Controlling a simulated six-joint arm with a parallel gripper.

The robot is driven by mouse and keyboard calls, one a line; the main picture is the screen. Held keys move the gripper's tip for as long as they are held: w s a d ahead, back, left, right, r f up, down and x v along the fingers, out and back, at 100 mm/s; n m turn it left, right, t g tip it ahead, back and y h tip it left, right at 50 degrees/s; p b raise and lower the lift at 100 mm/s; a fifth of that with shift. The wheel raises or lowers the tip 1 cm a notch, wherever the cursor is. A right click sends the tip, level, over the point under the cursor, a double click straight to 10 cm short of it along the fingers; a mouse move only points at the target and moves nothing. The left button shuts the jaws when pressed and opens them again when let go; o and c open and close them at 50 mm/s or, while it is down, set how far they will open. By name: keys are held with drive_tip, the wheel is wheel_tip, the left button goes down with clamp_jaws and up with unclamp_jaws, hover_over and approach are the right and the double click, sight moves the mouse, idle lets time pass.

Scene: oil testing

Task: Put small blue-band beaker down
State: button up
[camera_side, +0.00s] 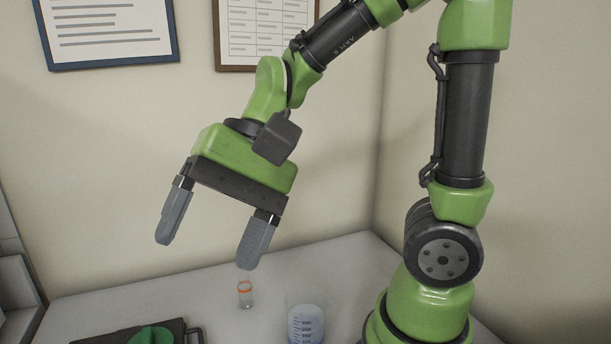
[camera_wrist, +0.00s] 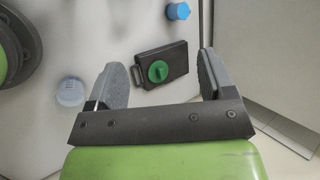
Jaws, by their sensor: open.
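A small blue cup-like thing (camera_wrist: 178,11) stands near the top of the wrist view. It may be the blue-band beaker, but I cannot tell a band on it, and I do not see it in the side view. My gripper (camera_side: 204,256) is open and empty, high above the table, with its fingers apart and pointing down. In the wrist view its two fingers (camera_wrist: 160,60) frame the table below, and nothing is between them.
A small orange-band beaker (camera_side: 245,295) and a larger clear beaker (camera_side: 305,326) stand on the table (camera_side: 340,262). The larger one seems to show in the wrist view (camera_wrist: 70,92). A dark flat device (camera_wrist: 175,57) with a green knob (camera_wrist: 158,71) lies below my gripper.

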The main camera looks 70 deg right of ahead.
drive_tip(key=s+d+r+n+t+h, duration=0.3)
drive_tip(key=s+d+t+h, duration=0.2)
drive_tip(key=d, duration=0.3)
drive_tip(key=shift+s+d+r+n, duration=0.15)
drive_tip(key=shift+s+r+n, duration=0.2)
drive_tip(key=shift+s, duration=0.2)
